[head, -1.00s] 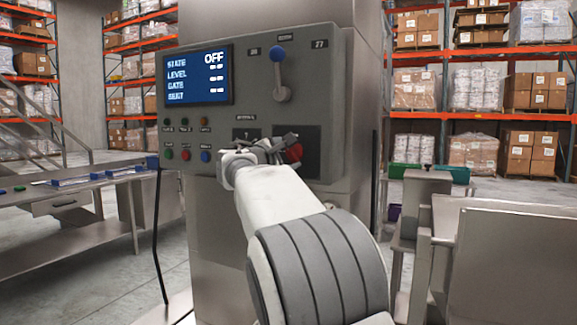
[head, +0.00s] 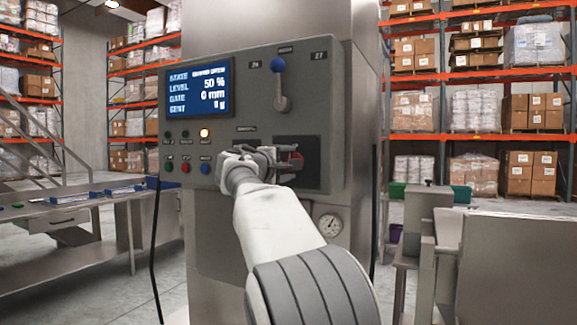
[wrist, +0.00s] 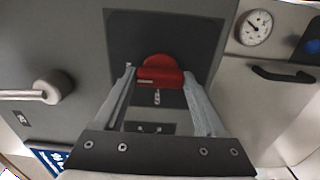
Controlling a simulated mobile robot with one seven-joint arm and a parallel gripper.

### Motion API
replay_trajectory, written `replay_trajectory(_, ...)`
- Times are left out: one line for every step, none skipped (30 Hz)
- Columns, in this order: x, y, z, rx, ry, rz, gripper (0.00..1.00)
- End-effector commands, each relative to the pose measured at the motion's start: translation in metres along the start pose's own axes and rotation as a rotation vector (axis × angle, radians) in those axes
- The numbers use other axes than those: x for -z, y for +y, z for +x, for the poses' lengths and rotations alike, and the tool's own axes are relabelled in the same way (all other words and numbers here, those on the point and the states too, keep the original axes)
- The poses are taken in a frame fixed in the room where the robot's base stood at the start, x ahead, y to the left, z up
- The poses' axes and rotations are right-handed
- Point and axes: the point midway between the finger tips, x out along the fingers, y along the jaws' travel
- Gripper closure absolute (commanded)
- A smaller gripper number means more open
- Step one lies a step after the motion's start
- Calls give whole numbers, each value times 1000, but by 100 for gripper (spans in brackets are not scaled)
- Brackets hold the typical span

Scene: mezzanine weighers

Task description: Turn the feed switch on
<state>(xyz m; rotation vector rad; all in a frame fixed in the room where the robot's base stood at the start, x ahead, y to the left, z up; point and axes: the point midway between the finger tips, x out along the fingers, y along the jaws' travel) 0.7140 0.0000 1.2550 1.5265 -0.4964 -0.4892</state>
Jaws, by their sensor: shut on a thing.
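The feed switch is a red rotary knob (wrist: 160,70) on a dark plate (wrist: 205,35) of the grey control panel (head: 230,105). In the wrist view my gripper (wrist: 163,75) has one finger at each side of the knob and is shut on it. In the head view the gripper (head: 280,158) reaches the panel's lower right, and the knob (head: 296,160) shows only partly behind the fingers. The panel's blue screen (head: 200,87) is lit and reads level 50 %, gate 0 mm; its state line is too blurred to read surely. An amber lamp (head: 204,133) is lit.
A blue-tipped lever (head: 279,85) stands up on the panel above the gripper. Small coloured buttons (head: 186,168) sit at the panel's lower left. A round gauge (head: 329,225) is below the panel. A steel bench (head: 75,225) stands left, steel housings (head: 430,235) right.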

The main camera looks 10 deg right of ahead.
Motion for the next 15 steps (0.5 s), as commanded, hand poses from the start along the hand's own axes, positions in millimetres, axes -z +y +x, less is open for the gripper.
replay_trajectory(0,0,0,1,-2,4,83)
replay_trajectory(0,0,0,1,-2,4,83)
replay_trajectory(0,0,0,1,-2,5,83)
replay_trajectory(0,0,0,1,-2,5,83)
replay_trajectory(0,0,0,1,-2,5,83)
replay_trajectory(0,0,0,2,-2,5,83)
replay_trajectory(0,0,0,2,-2,5,83)
replay_trajectory(0,0,0,2,-1,5,83)
replay_trajectory(0,0,0,2,-1,5,83)
replay_trajectory(0,0,0,2,-1,5,22)
replay_trajectory(0,0,0,2,-1,4,17)
replay_trajectory(0,0,0,2,-1,4,10)
replay_trajectory(0,0,0,1,-1,4,4)
replay_trajectory(0,0,0,1,-1,4,0)
replay_trajectory(0,0,0,1,-1,4,0)
